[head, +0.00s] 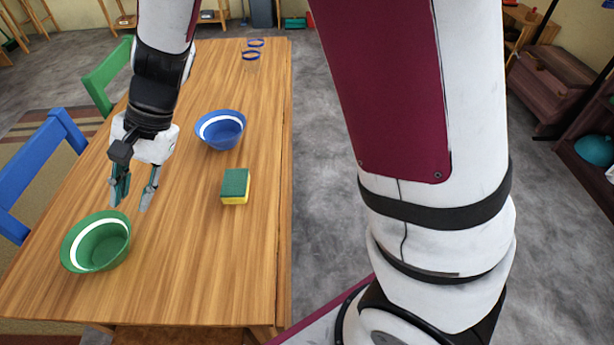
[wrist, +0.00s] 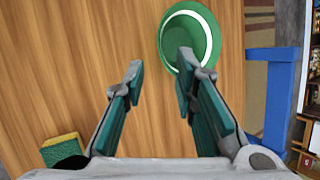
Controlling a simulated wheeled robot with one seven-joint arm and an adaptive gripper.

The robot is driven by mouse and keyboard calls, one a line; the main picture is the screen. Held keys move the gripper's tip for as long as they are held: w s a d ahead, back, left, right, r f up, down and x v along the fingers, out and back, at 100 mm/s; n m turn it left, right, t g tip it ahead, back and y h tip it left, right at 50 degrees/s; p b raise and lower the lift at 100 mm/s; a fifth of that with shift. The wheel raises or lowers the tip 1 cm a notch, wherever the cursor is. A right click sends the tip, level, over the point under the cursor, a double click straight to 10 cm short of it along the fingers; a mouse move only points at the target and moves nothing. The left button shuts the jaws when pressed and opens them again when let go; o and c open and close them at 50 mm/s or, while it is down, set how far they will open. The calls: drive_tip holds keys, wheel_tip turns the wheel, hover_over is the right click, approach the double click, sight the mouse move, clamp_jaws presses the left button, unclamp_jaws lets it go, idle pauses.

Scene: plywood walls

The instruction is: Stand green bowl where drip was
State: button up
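The green bowl (head: 97,246) with a white inner band stands upright near the front left of the wooden table. It also shows in the wrist view (wrist: 203,33), at the top, partly behind one finger. My gripper (head: 133,203) is open and empty above the table, just behind and to the right of the green bowl in the head view. In the wrist view my gripper (wrist: 158,75) has its fingers apart, one overlapping the bowl's near side. Whether that finger touches the bowl I cannot tell. I see no drip on the table.
A green and yellow sponge (head: 235,187) lies right of my gripper. A blue bowl (head: 221,130) stands farther back, and blue-rimmed glasses (head: 251,56) stand at the table's far end. Blue (head: 40,170) and green (head: 106,76) chairs line the left edge. The table's front middle is clear.

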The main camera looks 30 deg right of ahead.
drive_tip(key=s+d+r+n, duration=0.2)
drive_tip(key=s+d+r, duration=0.3)
drive_tip(key=d+r, duration=0.15)
drive_tip(key=s+d+r+n+t+h, duration=0.1)
drive_tip(key=s+d+r+n+h, duration=0.1)
drive_tip(key=s+d, duration=0.7)
drive_tip(key=s+d+r+n+t+h, duration=0.1)
drive_tip(key=s+d+r+n+h, duration=0.1)
drive_tip(key=s+d, duration=0.7)
drive_tip(key=s+n+h, duration=0.1)
drive_tip(key=s+h, duration=0.1)
drive_tip(key=shift+r+h, duration=0.3)
drive_tip(key=shift+d, duration=0.1)
wheel_tip(320, 180, up, 12)
drive_tip(key=t+p, duration=0.2)
drive_tip(key=p, duration=0.9)
drive_tip(key=shift+d+r+t, duration=0.2)
drive_tip(key=shift+r+t, duration=0.05)
drive_tip(key=shift+t, duration=0.05)
